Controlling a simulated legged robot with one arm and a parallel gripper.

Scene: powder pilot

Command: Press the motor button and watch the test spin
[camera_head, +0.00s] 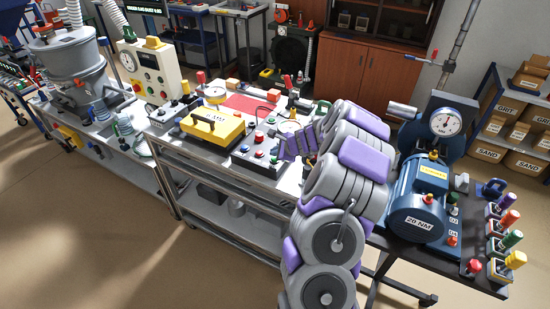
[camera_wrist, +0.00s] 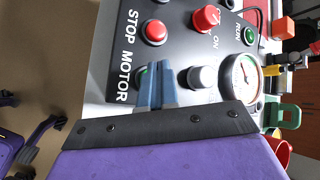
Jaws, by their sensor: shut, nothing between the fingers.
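A dark control panel (camera_wrist: 178,13) fills the upper part of the wrist view, with the labels STOP and MOTOR. A green button (camera_wrist: 142,71) beside the MOTOR label is mostly hidden behind my fingers. My gripper (camera_wrist: 157,72) is shut and empty, its blue-grey fingertips over that button; whether they touch it I cannot tell. A red button (camera_wrist: 155,31) is beside STOP. In the head view, the panel (camera_head: 246,158) lies on the middle table, and my purple gripper (camera_head: 290,147) reaches over its right side.
A red knob (camera_wrist: 206,19) marked ON, a green RUN button (camera_wrist: 248,35), a pale button (camera_wrist: 201,76) and a round gauge (camera_wrist: 239,76) sit close by. A yellow-topped unit (camera_head: 212,128) is left of the panel. A blue motor (camera_head: 417,205) stands at right.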

